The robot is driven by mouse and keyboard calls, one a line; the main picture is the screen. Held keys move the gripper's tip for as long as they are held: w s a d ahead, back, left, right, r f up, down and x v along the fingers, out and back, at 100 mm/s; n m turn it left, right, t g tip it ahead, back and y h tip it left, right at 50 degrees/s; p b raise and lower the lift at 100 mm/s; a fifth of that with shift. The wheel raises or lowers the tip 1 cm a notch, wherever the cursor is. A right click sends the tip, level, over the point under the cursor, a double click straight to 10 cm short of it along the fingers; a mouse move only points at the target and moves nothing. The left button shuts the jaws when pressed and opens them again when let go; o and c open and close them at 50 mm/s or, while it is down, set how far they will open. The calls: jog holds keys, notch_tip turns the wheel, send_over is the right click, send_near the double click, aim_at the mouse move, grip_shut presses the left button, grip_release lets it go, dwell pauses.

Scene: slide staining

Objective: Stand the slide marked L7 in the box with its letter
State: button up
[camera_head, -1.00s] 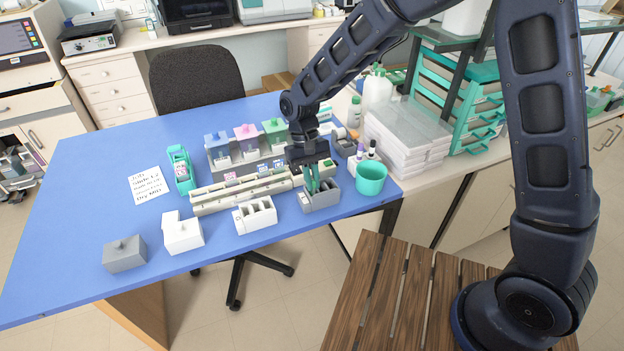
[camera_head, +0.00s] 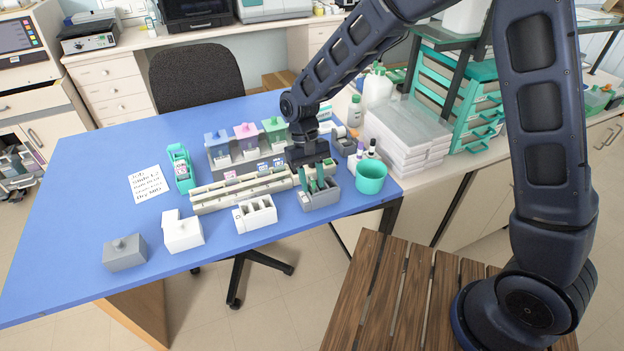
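My gripper (camera_head: 314,185) points down over the grey slotted box (camera_head: 322,201) at the right front of the blue table. Its green fingers stand apart, with their tips at or just inside the top of that box. A thin greenish piece shows between the fingers, but I cannot tell whether it is the slide. No L7 mark is readable. A white slotted box (camera_head: 256,219) stands to the left of the grey one. Any letters on the two boxes are too small to read.
A teal cup (camera_head: 371,178) stands close to the right of the grey box. A long cream rack (camera_head: 240,192) and jars with coloured lids (camera_head: 246,131) stand behind. A white block (camera_head: 182,232), a grey block (camera_head: 124,254) and a note (camera_head: 148,182) are left.

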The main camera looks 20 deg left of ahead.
jog(key=v, duration=1)
jog(key=shift+r, duration=0.4)
jog(key=shift+w+a, duration=0.1)
